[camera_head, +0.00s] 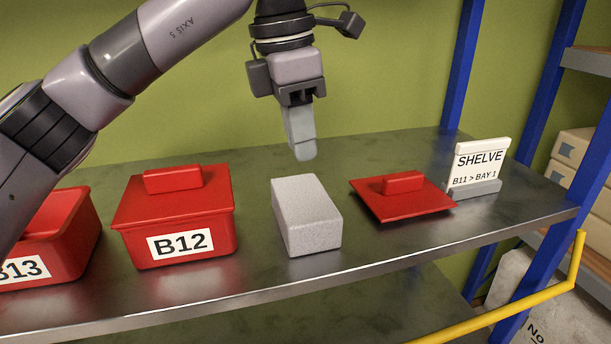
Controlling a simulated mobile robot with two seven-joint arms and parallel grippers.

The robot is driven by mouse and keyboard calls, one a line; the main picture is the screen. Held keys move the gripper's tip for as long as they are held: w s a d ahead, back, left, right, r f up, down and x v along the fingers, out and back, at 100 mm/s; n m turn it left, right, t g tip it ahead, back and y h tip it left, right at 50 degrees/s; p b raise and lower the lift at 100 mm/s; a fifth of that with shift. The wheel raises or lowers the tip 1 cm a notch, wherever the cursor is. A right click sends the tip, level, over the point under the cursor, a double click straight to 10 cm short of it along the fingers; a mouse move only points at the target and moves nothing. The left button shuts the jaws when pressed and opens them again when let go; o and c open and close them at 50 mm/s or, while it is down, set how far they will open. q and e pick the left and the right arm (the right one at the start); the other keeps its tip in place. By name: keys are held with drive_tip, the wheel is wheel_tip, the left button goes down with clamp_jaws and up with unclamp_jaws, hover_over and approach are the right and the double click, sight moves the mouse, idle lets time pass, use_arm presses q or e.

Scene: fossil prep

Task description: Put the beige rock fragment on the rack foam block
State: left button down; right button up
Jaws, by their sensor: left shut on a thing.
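The rack foam block (307,217) is a pale grey speckled block. It stands on the metal shelf between the bin B12 and a loose red lid, and its top is bare. My left gripper (302,155) points down above the block's far end, apart from it. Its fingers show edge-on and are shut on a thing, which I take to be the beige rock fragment. The near finger hides that thing, so I cannot make out its shape. No beige fragment shows anywhere else. My right gripper is not in view.
The lidded red bin B12 (179,217) stands left of the block. The red bin B13 (68,243) at far left is open and partly behind my arm. A red lid (397,205) lies right of the block, before a SHELVE sign (480,165). A blue post (545,200) bounds the right end.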

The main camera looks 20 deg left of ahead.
sight(301, 192)
use_arm(q)
drive_tip(key=shift+f, duration=2.6)
drive_tip(key=c, duration=1.1)
unclamp_jaws()
drive_tip(key=shift+r, duration=0.45)
drive_tip(key=shift+s+a+r+p, duration=0.15)
drive_tip(key=shift+a+r+p, duration=0.1)
drive_tip(key=shift+r, duration=1.65)
drive_tip(key=shift+s+a+r+p, duration=0.2)
drive_tip(key=shift+a+r+p, duration=0.05)
drive_tip(key=shift+r, duration=1.6)
drive_tip(key=shift+s+a+r+p, duration=0.15)
drive_tip(key=shift+a+r+p, duration=0.1)
drive_tip(key=shift+r, duration=1.65)
